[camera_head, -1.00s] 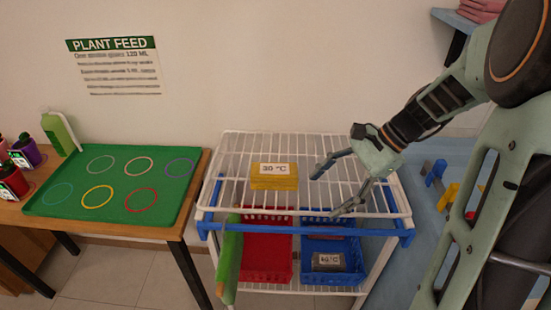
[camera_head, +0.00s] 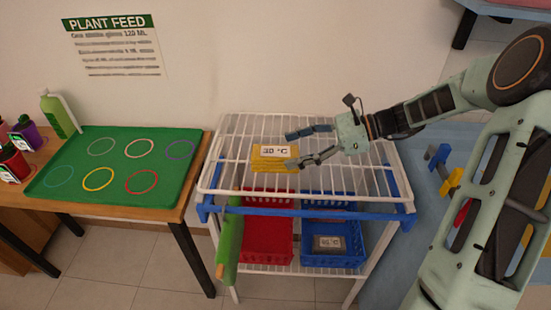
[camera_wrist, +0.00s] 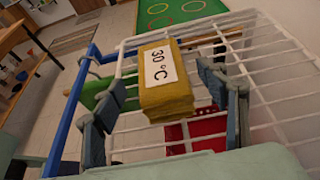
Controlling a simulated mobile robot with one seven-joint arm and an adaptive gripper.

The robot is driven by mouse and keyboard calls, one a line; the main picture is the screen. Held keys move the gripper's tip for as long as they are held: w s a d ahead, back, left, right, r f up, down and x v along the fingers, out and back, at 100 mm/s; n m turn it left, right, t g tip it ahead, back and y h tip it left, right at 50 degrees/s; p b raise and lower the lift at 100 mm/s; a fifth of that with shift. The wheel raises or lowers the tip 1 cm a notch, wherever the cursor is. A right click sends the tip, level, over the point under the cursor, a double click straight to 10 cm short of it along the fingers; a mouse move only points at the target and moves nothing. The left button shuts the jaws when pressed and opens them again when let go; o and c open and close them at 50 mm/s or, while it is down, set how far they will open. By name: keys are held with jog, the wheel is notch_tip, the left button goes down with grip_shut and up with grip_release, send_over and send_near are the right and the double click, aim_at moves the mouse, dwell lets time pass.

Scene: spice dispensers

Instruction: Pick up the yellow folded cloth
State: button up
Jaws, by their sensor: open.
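The yellow folded cloth (camera_head: 272,163) lies on the white wire top shelf of a rack, with a white "30 °C" label on its top. My gripper (camera_head: 308,147) is open just to the right of the cloth, low over the shelf, its fingers pointing left toward it. In the wrist view the cloth (camera_wrist: 166,100) shows ahead, between the two spread fingers of my gripper (camera_wrist: 165,90). The right finger's tip looks close to the cloth's side; I cannot tell whether they touch.
The white wire shelf (camera_head: 230,150) has a blue bar (camera_head: 330,213) along its front. Below are a red basket (camera_head: 266,242) and a blue basket (camera_head: 352,255). A green tray (camera_head: 120,170) with coloured rings lies on the wooden table at left. The wall is close behind.

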aim_at(281, 152)
jog(key=x, duration=0.5)
jog(key=shift+a, duration=0.15)
jog(key=c, duration=1.3)
